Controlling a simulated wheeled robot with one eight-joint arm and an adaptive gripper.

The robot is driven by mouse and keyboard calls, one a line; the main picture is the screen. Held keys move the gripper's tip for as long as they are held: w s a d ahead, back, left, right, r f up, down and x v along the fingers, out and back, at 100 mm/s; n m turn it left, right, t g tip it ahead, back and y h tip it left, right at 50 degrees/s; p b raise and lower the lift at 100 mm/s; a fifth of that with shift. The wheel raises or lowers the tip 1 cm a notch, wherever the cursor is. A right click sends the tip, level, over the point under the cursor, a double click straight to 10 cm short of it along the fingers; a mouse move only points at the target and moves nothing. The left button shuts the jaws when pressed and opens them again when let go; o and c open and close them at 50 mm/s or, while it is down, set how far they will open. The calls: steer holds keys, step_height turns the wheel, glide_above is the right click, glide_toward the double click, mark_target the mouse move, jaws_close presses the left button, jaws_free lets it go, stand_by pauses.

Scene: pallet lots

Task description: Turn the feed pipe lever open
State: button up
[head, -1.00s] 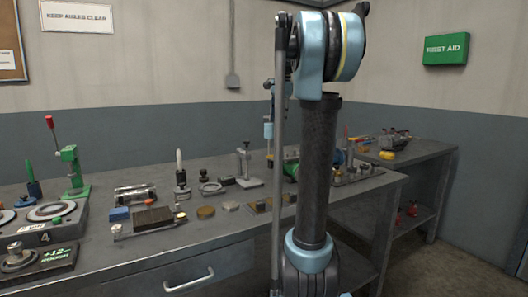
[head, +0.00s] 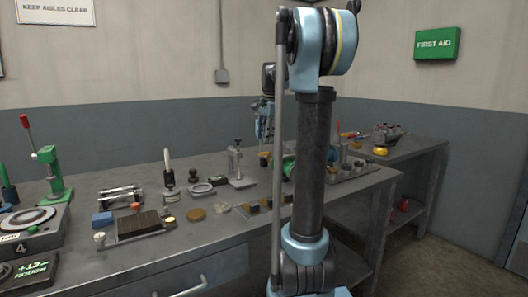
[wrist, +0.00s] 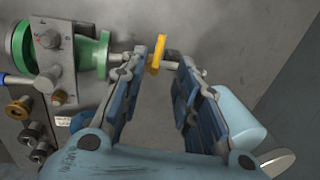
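The feed pipe shows in the wrist view as a green flanged fitting (wrist: 92,56) with a grey plate (wrist: 52,62) on its front. A lever with a blue grip (wrist: 14,79) points left from that plate. A yellow part (wrist: 158,52) sits on the thin pipe to the right of the fitting. My gripper (wrist: 160,64) is open, with its fingertips either side of or just above the yellow part; contact cannot be told. The blue grip is well left of the fingers. In the head view the green fitting (head: 289,170) is partly hidden behind my arm.
Brass and dark fittings (wrist: 18,108) stand at the wrist view's left edge. The bench (head: 110,188) holds a green press (head: 52,172), a clamp stand (head: 238,165) and small parts. A second bench (head: 400,152) stands at right, with floor between.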

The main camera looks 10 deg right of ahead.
mark_target(264, 154)
steer(key=f, duration=0.4)
steer(key=w+f, duration=0.1)
steer(key=f, duration=0.1)
steer(key=shift+w+a+f, duration=0.1)
steer(key=shift+a+f, duration=0.1)
steer(key=shift+f, duration=0.2)
jaws_close()
